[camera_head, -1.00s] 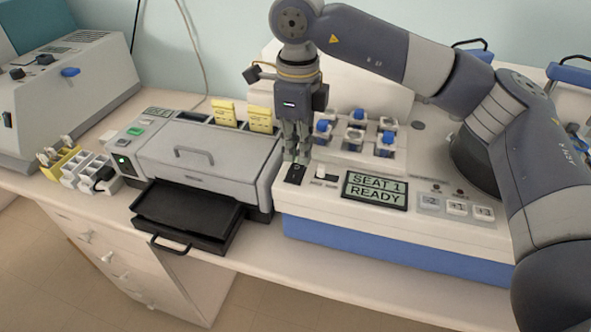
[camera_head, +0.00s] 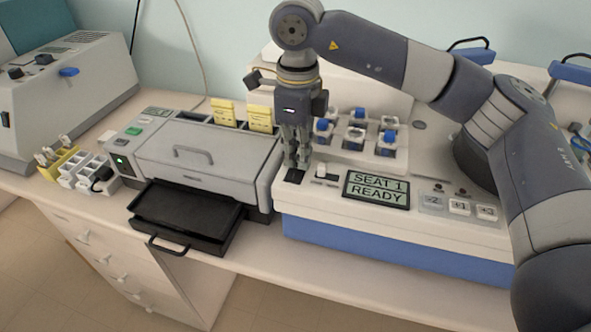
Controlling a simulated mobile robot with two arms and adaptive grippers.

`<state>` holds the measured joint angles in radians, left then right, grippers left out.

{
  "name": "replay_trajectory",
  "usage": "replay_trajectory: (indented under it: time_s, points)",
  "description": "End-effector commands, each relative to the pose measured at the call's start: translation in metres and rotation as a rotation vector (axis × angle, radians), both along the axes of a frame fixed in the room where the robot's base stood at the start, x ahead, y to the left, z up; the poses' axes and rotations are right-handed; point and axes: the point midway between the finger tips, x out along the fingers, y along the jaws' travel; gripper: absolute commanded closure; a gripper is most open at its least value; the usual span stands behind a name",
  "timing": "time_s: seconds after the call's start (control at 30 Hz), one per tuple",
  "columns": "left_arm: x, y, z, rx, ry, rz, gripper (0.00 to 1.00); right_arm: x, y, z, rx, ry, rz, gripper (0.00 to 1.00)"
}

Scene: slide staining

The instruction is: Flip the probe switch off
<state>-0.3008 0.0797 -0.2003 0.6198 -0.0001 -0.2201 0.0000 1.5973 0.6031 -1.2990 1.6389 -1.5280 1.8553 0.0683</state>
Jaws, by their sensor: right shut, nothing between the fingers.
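The white and blue staining machine (camera_head: 400,248) stands on the bench with its display (camera_head: 377,189) reading SEAT 1 READY. A small black switch (camera_head: 294,177) is at the left end of its front panel, partly covered by my right gripper (camera_head: 297,166). The right gripper points down and is shut and empty, with its fingertips at the far edge of the switch. I cannot tell whether they touch it, or which way the switch is tipped. A small white lever (camera_head: 321,170) sits just right of the switch. My left gripper is not in view.
Several blue-capped vials (camera_head: 355,137) stand in the machine behind the panel. To the left are a grey device with a pulled-out black tray (camera_head: 186,212), yellow clips (camera_head: 260,118), and small white and yellow racks (camera_head: 85,172). Grey buttons (camera_head: 459,208) lie right of the display.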

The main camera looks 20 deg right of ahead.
Motion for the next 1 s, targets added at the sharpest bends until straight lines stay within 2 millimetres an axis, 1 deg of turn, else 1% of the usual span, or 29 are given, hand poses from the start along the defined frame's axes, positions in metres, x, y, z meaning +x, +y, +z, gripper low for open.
replay_trajectory:
  time_s: [0.27,0.43,1.0]
  points:
    - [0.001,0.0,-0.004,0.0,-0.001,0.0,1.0,0.0,0.0,-0.005,0.0,0.0,0.0,1.0]
    - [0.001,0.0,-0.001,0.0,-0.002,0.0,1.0,0.0,0.0,0.0,0.0,0.0,0.0,1.0]
    - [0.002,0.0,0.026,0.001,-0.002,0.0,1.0,0.0,0.0,0.044,-0.001,-0.001,0.0,1.0]
